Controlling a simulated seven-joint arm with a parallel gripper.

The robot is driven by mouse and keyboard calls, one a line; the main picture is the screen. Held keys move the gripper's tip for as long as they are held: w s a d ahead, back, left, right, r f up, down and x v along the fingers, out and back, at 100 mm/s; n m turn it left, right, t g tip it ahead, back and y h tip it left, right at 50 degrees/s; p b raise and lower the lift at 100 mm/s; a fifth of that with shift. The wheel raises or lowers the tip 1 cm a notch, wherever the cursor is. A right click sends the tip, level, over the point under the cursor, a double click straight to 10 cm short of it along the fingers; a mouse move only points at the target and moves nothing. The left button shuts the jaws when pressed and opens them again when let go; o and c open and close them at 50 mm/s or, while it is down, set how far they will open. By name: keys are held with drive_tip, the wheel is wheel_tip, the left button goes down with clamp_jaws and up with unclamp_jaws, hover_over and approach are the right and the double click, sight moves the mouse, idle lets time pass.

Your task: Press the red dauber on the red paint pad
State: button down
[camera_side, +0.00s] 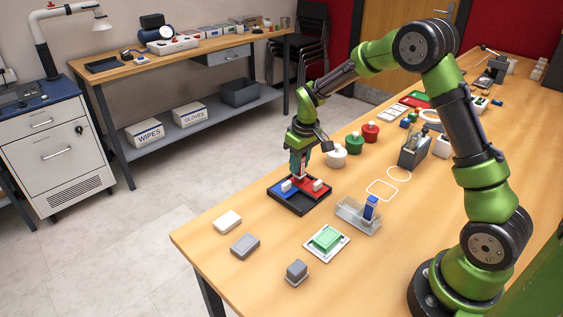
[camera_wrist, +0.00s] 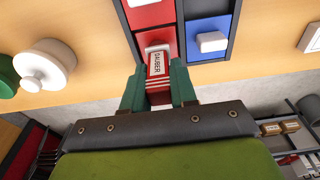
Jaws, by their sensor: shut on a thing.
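My gripper (camera_side: 299,168) is shut on the red dauber (camera_wrist: 159,66), a red block with a white "DAUBER" label; it shows between my green fingers in the wrist view (camera_wrist: 158,88). The dauber's far end is over the near end of the red paint pad (camera_wrist: 152,14), in a black tray (camera_side: 301,208). I cannot tell whether it touches the pad. The red pad also shows in the side view (camera_side: 308,182), where my fingers hide most of the dauber. A white block stands at the pad's other end.
The blue pad (camera_wrist: 206,25) beside it carries another white block (camera_wrist: 211,41). A blue dauber (camera_side: 370,207) stands in a clear holder (camera_side: 352,216). White, green and red knobbed pots (camera_side: 336,156) stand behind the tray. Grey and white blocks (camera_side: 245,245) lie near the front edge.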

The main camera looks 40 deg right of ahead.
drive_tip(key=shift+r, duration=3.5)
